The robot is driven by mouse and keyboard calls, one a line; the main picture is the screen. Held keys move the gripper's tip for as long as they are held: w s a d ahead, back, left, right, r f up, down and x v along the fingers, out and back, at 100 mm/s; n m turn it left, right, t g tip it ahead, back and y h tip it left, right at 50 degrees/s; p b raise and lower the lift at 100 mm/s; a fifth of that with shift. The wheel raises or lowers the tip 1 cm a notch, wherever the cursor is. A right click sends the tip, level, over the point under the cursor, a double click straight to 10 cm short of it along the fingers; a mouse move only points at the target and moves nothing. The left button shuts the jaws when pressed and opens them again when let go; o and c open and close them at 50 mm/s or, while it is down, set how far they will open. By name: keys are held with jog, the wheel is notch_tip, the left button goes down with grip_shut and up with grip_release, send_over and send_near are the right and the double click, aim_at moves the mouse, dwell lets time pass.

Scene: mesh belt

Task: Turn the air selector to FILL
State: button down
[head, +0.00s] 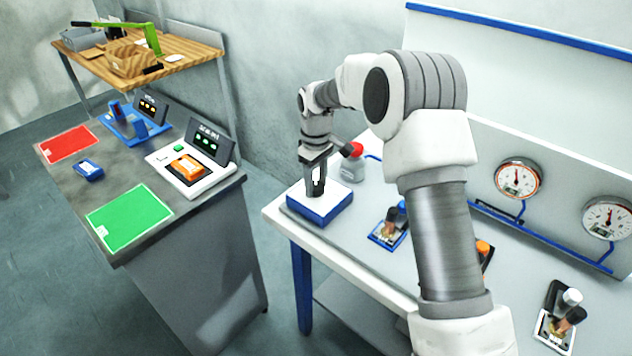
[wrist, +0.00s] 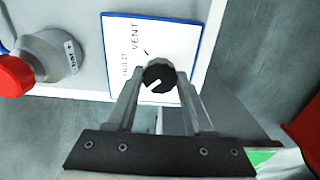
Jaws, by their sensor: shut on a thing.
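The air selector (head: 330,212) is a low box with a white top and blue sides at the left end of the white bench. In the wrist view its white face (wrist: 182,30) reads HOLD and VENT; I see no FILL label, and my fingers cover part of the face. The dark round knob (wrist: 159,77) has a white pointer mark slanting to the lower left in that view; I cannot tell which position it marks. My gripper (head: 317,190) points down over the box. In the wrist view my gripper (wrist: 157,88) is shut on the knob, with one finger on each side.
Small valves (head: 389,232) and two gauges (head: 518,179) are further right. A separate grey bench (head: 130,175) stands left, across a gap.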

aim_at(316, 185)
dwell(0.4)
jog(key=shift+c, duration=1.4)
grip_release()
notch_tip(316, 185, up, 17)
jog(key=shift+r, duration=0.2)
jog(key=shift+r, duration=0.1)
